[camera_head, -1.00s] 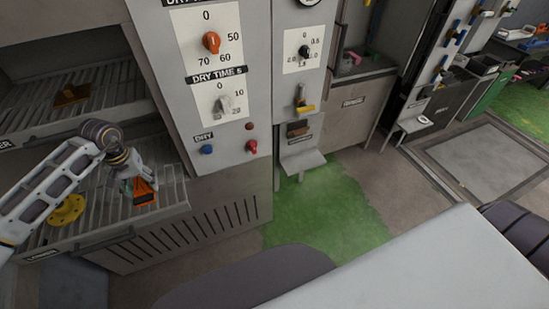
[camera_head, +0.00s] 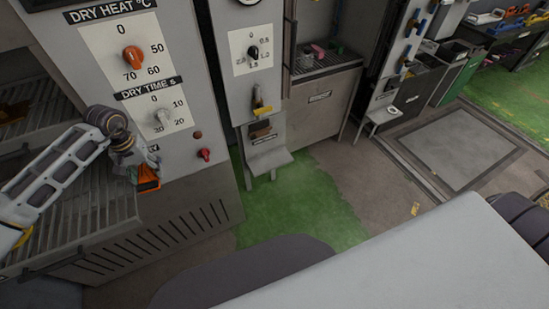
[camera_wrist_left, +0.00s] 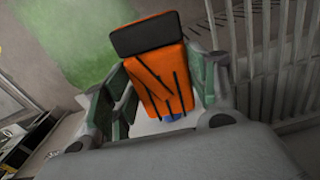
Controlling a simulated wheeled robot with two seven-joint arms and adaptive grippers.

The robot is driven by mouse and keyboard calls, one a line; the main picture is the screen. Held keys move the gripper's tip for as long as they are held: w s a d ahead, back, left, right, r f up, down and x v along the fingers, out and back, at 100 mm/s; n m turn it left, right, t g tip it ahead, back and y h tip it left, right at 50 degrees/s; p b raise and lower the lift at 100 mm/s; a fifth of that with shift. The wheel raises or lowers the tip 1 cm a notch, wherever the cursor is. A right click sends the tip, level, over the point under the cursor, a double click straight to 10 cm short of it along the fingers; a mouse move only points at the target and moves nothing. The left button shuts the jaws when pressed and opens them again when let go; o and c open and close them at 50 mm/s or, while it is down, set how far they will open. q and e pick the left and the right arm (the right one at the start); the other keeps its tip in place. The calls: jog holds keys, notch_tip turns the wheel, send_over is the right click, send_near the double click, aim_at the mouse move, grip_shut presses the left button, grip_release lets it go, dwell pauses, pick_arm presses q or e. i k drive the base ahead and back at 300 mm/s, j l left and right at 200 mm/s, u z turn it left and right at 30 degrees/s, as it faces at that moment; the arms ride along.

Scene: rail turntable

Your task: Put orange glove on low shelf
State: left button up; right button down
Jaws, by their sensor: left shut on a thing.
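My left gripper (camera_head: 134,168) is shut on the orange glove (camera_head: 148,181), which has a dark cuff. In the head view the glove hangs in front of the control panel, at the right end of the slatted lower shelf (camera_head: 92,210). In the left wrist view the glove (camera_wrist_left: 158,78) lies between the green-lined fingers, its dark cuff pointing away. The glove looks clear of the shelf, but the exact gap cannot be told. My left arm hides part of the lower shelf. My right gripper is not in view.
The panel with the orange dial (camera_head: 133,58) and red button (camera_head: 205,154) stands right behind the gripper. An upper slatted shelf (camera_head: 45,108) is above left. A small grey ledge (camera_head: 268,160) juts out to the right. Green floor (camera_head: 300,205) lies open.

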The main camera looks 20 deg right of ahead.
aim_at(280, 160)
jog(key=l+z, duration=0.15)
jog(key=l, duration=0.5)
jog(key=i+l, duration=0.2)
jog(key=l, duration=0.2)
jog(key=i+l+z, duration=0.15)
jog(key=l, duration=0.3)
jog(key=i+l, duration=0.3)
jog(key=l+z, duration=0.05)
jog(key=l, duration=0.05)
